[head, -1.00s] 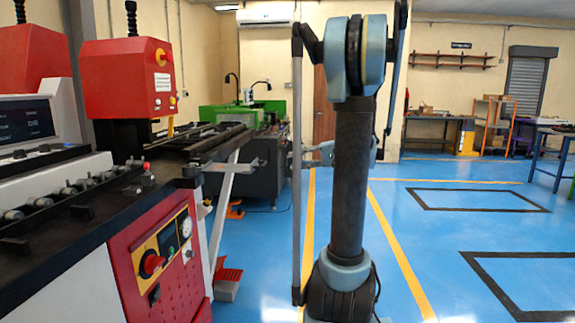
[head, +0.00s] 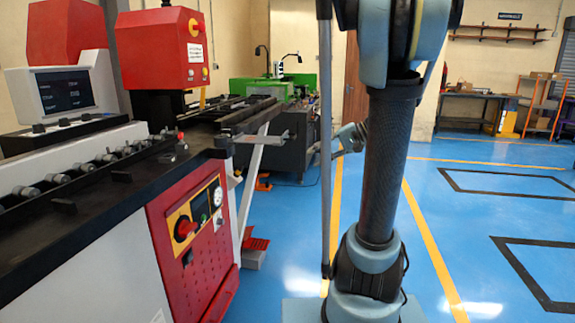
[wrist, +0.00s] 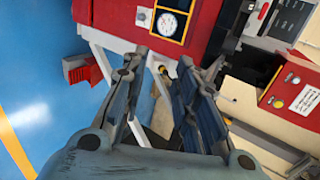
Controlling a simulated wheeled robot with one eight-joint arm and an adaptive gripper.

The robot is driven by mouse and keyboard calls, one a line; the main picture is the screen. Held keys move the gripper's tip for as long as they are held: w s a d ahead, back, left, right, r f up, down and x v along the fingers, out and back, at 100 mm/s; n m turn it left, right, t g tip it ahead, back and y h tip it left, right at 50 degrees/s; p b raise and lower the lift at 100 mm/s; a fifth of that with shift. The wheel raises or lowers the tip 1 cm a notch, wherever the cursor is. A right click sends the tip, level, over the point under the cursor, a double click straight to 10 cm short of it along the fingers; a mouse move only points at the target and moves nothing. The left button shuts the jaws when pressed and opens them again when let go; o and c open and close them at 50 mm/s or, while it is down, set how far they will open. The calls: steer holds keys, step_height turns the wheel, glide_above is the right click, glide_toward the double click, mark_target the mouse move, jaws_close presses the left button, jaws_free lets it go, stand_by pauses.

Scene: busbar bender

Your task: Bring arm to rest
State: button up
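My gripper (wrist: 156,75) shows in the wrist view with its two dark fingers spread apart. The gap between them is empty, with white frame and blue floor behind. In the head view my arm stands upright right of centre, its top cut off by the frame edge. A pale jointed part of mine shows behind the arm column; the fingers are not clear there. The busbar bender (head: 195,230), red and white with a black top, stands at the left. Its red front panel and gauge (wrist: 171,23) also show at the top of the wrist view.
A monitor (head: 65,92) and a red head unit (head: 160,48) sit on the bender. A green machine (head: 262,88) stands behind. A red pedal (head: 256,244) lies on the floor by the bender. Blue floor (head: 470,215) with yellow lines is clear at the right.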

steer(key=s+f+n+g+h, duration=0.1)
steer(key=s+f+h, duration=0.5)
steer(key=s+f, duration=0.55)
steer(key=s+d+f+n+h, duration=0.2)
steer(key=s+d+f+h, duration=0.3)
steer(key=s+d+f, duration=0.2)
steer(key=s, duration=0.2)
steer(key=shift+s+t+h, duration=0.3)
steer(key=shift+t, duration=0.1)
steer(key=shift+w+d+f, duration=0.1)
steer(key=shift+f, duration=0.05)
steer(key=shift+w+f, duration=0.15)
steer(key=shift+w, duration=0.15)
